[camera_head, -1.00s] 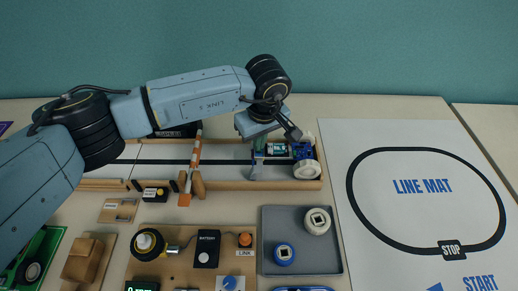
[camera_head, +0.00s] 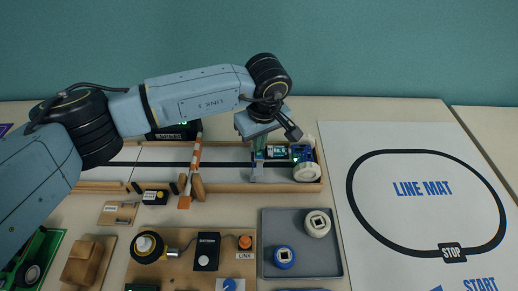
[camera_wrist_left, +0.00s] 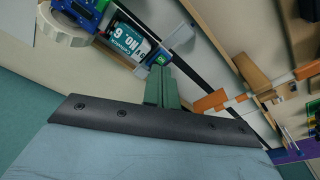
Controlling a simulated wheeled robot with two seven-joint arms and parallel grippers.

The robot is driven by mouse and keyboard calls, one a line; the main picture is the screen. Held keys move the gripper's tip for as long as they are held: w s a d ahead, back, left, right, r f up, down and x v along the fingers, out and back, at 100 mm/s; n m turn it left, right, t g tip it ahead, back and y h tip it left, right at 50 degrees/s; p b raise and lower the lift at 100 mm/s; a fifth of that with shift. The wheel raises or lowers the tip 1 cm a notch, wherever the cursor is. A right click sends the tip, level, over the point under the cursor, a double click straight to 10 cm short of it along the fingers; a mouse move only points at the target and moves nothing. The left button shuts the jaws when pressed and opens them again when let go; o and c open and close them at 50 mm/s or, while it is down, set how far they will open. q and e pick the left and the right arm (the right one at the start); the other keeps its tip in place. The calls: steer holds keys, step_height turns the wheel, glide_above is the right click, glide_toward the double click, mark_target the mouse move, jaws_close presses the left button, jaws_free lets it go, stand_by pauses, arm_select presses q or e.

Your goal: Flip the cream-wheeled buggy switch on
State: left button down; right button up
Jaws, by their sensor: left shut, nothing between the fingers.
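The cream-wheeled buggy (camera_head: 302,153) stands at the right end of the long wooden-edged track in the head view, with its cream wheel (camera_head: 307,172) toward me. In the left wrist view its labelled battery (camera_wrist_left: 130,42) and a cream wheel (camera_wrist_left: 66,28) show at the upper left. My left gripper (camera_head: 256,174) points down at the buggy's left end, with its fingers shut and empty. In the left wrist view the green fingers (camera_wrist_left: 161,88) are close beside the battery end; I cannot tell whether they touch. My right gripper is out of view.
An orange-striped barrier (camera_head: 195,160) crosses the track left of the buggy. A grey tray (camera_head: 268,228) with a cream and a blue wheel lies in front. A battery board (camera_head: 175,266) lies left of the tray. The white line mat (camera_head: 410,215) at right is clear.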

mark_target(259, 154)
arm_select(q)
step_height(259, 154, up, 5)
steer(key=shift+r+p, duration=0.15)
steer(key=shift+p, duration=0.95)
